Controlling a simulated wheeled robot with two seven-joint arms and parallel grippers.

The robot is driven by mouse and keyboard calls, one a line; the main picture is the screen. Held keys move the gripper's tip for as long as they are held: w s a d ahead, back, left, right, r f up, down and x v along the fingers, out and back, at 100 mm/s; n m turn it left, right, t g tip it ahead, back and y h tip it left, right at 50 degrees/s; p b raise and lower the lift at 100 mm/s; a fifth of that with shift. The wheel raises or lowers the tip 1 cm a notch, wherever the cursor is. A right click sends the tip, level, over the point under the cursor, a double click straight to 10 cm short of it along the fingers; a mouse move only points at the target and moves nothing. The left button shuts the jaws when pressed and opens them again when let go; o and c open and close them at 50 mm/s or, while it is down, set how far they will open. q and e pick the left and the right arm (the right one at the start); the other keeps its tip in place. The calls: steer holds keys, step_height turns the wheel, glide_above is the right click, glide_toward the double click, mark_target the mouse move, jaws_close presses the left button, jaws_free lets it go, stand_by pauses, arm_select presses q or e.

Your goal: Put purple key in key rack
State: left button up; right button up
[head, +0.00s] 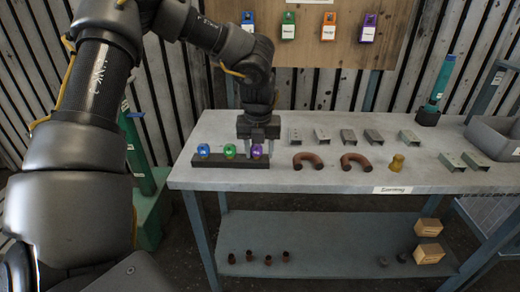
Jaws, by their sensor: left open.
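The purple key (257,151) stands at the right end of a dark block (230,160) on the table, in a row with a blue key (203,151) and a green key (230,151). My left gripper (257,148) points down over the purple key, its open fingers on either side of it. I cannot tell whether they touch it. On the wall, a wooden board (300,61) carries blue, green, orange and purple labelled holders, which look like the key rack; the purple holder (368,28) is at the right. My right gripper is not in view.
Grey metal brackets (322,136), two brown curved pipes (308,161) and a brass piece (397,163) lie right of the block. A grey bin (492,140) and a green-handled tool (437,90) stand at the right.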

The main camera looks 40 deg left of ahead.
arm_select(q)
steer(key=shift+s+a+f+g, duration=0.25)
steer(key=shift+s+f+g, duration=0.05)
steer(key=shift+s+f, duration=0.3)
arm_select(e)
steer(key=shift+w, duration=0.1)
arm_select(q)
steer(key=shift+w+r, duration=0.1)
steer(key=shift+r, duration=0.45)
step_height(320, 180, up, 11)
steer(key=d, duration=0.1)
steer(key=shift+s+p, duration=0.2)
steer(key=shift+p, duration=0.15)
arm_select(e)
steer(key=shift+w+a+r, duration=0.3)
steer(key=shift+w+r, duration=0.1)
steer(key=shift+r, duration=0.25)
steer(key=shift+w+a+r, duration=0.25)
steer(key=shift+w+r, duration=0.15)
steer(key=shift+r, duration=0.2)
arm_select(q)
steer(key=shift+d+f, duration=0.1)
